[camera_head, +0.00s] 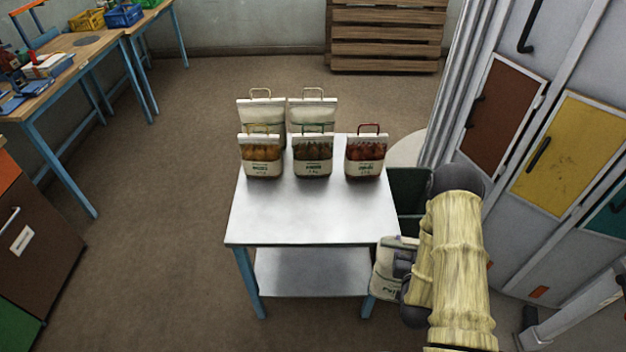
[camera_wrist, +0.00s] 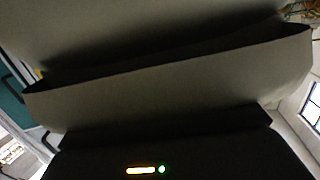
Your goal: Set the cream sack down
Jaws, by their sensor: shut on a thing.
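The cream sack (camera_head: 387,277) hangs at the right front corner of the metal table, below the level of its top. My gripper (camera_head: 402,266) is shut on it; my arm in its straw-coloured sleeve hides part of the sack and most of the gripper. I cannot tell whether the sack touches the table's edge or leg. In the wrist view the sack (camera_wrist: 170,85) fills most of the picture as a dark, close surface with a fold across it.
The metal table (camera_head: 310,222) has a bare front half and a lower shelf (camera_head: 312,270). Several sacks with handles stand at its back, including an orange-red one (camera_head: 366,156) at right. A dark green bin (camera_head: 408,190) stands right of the table, near lockers (camera_head: 560,150).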

